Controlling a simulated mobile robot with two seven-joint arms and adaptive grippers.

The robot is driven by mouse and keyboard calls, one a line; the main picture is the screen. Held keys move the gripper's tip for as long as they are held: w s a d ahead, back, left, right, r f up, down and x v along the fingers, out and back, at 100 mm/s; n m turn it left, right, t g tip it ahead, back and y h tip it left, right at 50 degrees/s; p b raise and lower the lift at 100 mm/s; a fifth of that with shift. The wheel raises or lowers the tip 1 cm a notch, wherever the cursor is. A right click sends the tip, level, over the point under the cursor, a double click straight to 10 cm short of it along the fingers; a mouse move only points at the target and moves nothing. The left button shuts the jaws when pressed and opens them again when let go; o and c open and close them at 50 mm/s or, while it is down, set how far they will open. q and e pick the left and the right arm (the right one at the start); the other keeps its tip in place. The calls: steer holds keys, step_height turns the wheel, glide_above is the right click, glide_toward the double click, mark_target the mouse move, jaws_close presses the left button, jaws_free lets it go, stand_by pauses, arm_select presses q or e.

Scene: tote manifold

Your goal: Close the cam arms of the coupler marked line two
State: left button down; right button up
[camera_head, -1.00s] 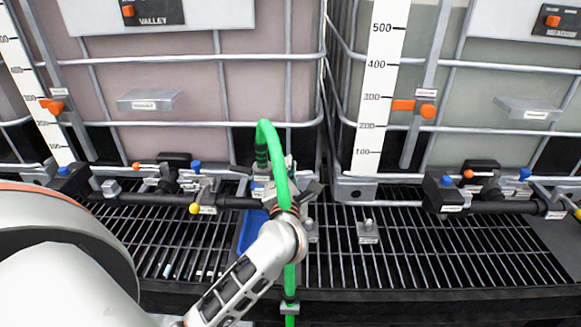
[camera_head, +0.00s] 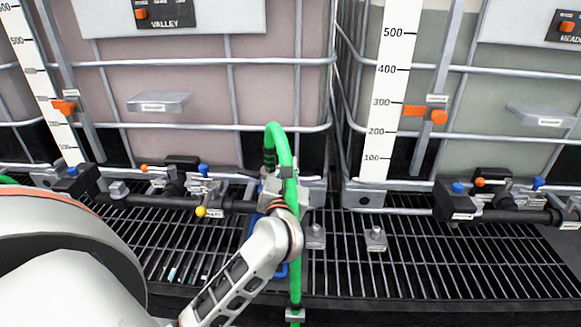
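A green hose (camera_head: 275,135) arches up in the middle and runs down past the front edge of the grating. Its upper end drops to a grey coupler area (camera_head: 268,185) in front of the gap between the two tanks. The cam arms cannot be made out clearly, and no line two marking is legible. My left gripper (camera_head: 284,192) is at this coupler area, close against the hose. My wrist and the hose hide its fingertips, so I cannot tell whether they are open or touching a cam arm. My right gripper is not in view.
Black valve pipes with blue and orange knobs run along both tanks, left (camera_head: 160,201) and right (camera_head: 500,214). A yellow ball handle (camera_head: 201,211) sticks out at left. Small grey fittings (camera_head: 376,240) stand on the grating (camera_head: 430,265). A blue item shows partly behind my wrist.

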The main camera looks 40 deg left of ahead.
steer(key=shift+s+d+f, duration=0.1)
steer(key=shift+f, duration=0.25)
arm_select(q)
steer(key=c, duration=2.2)
jaws_free()
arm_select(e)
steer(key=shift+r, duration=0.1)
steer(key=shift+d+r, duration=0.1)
